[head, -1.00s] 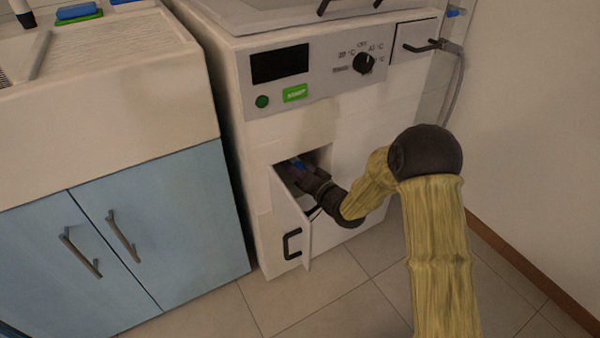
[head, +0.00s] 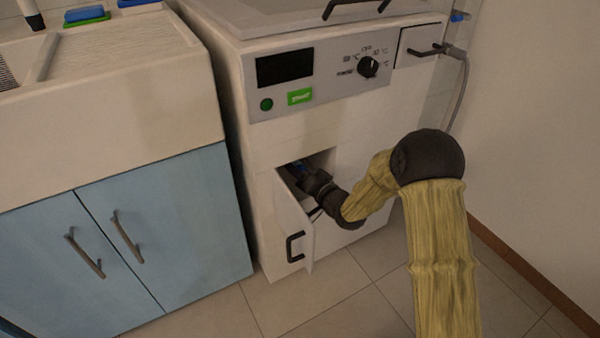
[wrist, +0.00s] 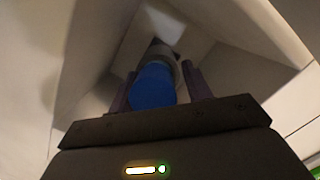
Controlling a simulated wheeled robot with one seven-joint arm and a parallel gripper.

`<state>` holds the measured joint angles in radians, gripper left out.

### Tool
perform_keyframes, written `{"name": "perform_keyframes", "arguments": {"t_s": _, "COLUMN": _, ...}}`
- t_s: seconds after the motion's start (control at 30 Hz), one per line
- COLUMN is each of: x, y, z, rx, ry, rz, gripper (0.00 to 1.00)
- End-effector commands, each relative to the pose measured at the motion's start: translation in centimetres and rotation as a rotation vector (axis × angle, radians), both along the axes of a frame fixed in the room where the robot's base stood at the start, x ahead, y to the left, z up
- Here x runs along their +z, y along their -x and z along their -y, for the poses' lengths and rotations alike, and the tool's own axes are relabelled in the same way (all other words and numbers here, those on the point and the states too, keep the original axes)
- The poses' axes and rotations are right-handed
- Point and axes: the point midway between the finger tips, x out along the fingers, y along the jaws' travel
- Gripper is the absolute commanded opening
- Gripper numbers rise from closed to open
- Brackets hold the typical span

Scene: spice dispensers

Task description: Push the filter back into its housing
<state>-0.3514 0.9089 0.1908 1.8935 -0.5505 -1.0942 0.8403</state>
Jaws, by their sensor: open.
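The filter is a blue-ended cylinder (wrist: 153,86) with a pale grey part behind it, seen in the wrist view inside the machine's lower recess. My gripper (wrist: 160,69) is open, with one dark finger on each side of the filter. I cannot tell whether the fingers touch it. The housing (wrist: 205,60) is the white recess around it; its inner end is mostly hidden behind the filter. In the head view my gripper (head: 308,178) reaches into this opening.
The small hatch door (head: 292,225) with a black handle hangs open left of my wrist. The white washing machine (head: 290,130) stands beside a blue sink cabinet (head: 150,225). A wall (head: 530,130) is on the right. Tiled floor (head: 360,290) is clear in front.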

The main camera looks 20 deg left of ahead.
Motion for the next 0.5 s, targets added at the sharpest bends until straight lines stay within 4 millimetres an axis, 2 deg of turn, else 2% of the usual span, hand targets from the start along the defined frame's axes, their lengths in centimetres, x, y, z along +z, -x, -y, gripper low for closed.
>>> {"name": "perform_keyframes", "arguments": {"t_s": 0.03, "x": -0.6, "y": -0.5, "z": 0.7, "rx": -0.018, "ry": 0.01, "rz": -0.007, "gripper": 0.63}}
{"name": "perform_keyframes", "arguments": {"t_s": 0.17, "x": -0.5, "y": -0.4, "z": 1.1, "rx": -0.019, "ry": 0.012, "rz": -0.009, "gripper": 0.63}}
{"name": "perform_keyframes", "arguments": {"t_s": 0.33, "x": 0.1, "y": 0.9, "z": 2.4, "rx": -0.014, "ry": 0.008, "rz": -0.007, "gripper": 0.63}}
{"name": "perform_keyframes", "arguments": {"t_s": 0.5, "x": 0.7, "y": 2.8, "z": 4.9, "rx": -0.01, "ry": 0.006, "rz": -0.006, "gripper": 0.63}}
